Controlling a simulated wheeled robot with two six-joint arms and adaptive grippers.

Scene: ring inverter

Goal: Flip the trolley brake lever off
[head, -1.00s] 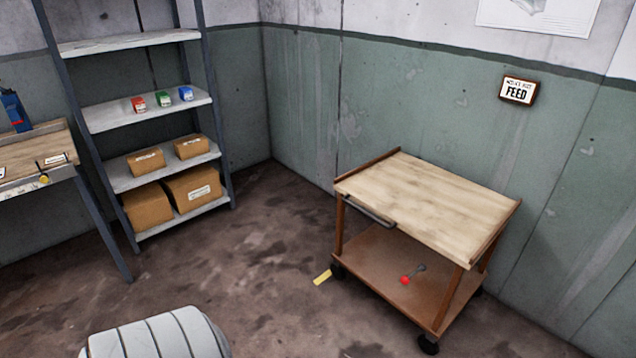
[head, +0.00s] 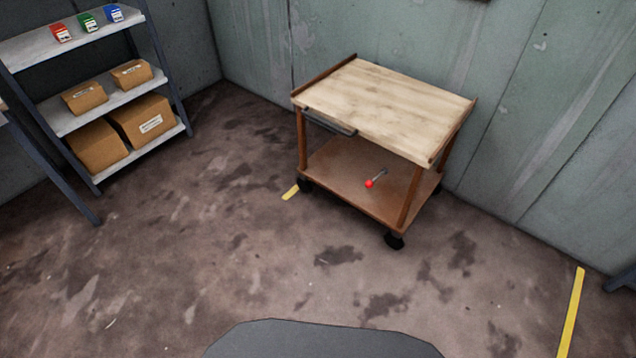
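The trolley (head: 385,105) stands near the green wall, with a pale wooden top, a brown lower shelf (head: 340,175) and dark castors. The brake lever (head: 370,183) is a short grey rod with a red ball knob, seen at the lower shelf. The knob end points toward the lower left in the picture. A dark push handle (head: 330,122) runs along the left side of the top. Neither of my grippers is in view.
A shelving rack (head: 75,118) with cardboard boxes and small coloured boxes stands at the left. Yellow floor strips lie by the trolley (head: 290,192) and at the right (head: 571,312). Open floor (head: 250,270) lies in front of the trolley.

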